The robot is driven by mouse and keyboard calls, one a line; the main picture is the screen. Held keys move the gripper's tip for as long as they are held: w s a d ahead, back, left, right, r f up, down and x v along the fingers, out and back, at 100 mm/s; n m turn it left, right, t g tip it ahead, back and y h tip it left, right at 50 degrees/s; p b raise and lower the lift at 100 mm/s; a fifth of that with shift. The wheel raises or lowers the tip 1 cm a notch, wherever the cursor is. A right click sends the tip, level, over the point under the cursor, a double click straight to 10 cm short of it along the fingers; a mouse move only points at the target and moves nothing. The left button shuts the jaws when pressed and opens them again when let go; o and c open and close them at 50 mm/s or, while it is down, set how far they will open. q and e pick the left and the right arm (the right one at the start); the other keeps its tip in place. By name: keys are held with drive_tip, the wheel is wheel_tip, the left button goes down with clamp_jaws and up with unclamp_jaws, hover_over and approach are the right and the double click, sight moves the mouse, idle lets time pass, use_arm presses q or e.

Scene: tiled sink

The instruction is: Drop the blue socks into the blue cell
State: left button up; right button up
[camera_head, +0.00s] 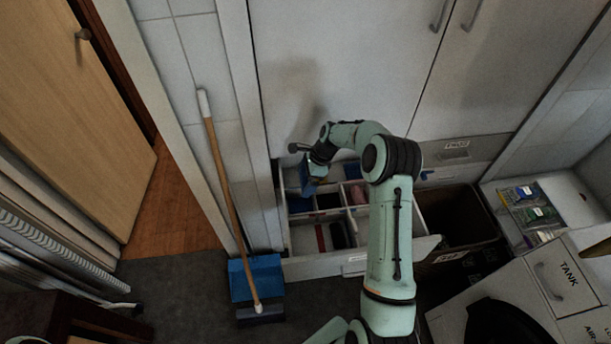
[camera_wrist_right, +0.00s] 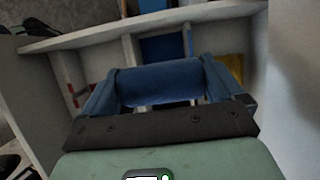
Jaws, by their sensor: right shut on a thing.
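My right gripper (camera_head: 307,174) is shut on the blue socks. In the right wrist view the blue socks (camera_wrist_right: 160,82) are a rolled bundle between the two fingers of the gripper (camera_wrist_right: 160,88). They are held above the open divided drawer (camera_head: 310,268), over its left back part. A blue cell (camera_wrist_right: 163,48) shows just beyond the socks in the wrist view, its near part hidden by them. My left gripper is not in view.
A yellow-lined cell (camera_wrist_right: 235,66) lies right of the socks in the wrist view. Dark and red items lie in the drawer's front cells. A broom (camera_head: 222,180) leans left of the drawer by a blue dustpan (camera_head: 257,277). A dark bin (camera_head: 463,217) stands right.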

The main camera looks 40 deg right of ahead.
drive_tip(key=shift+w, duration=0.15)
drive_tip(key=o, duration=0.7)
drive_tip(key=shift+c, duration=0.2)
drive_tip(key=shift+r, duration=0.1)
drive_tip(key=v, duration=1.3)
drive_tip(key=shift+r, duration=0.15)
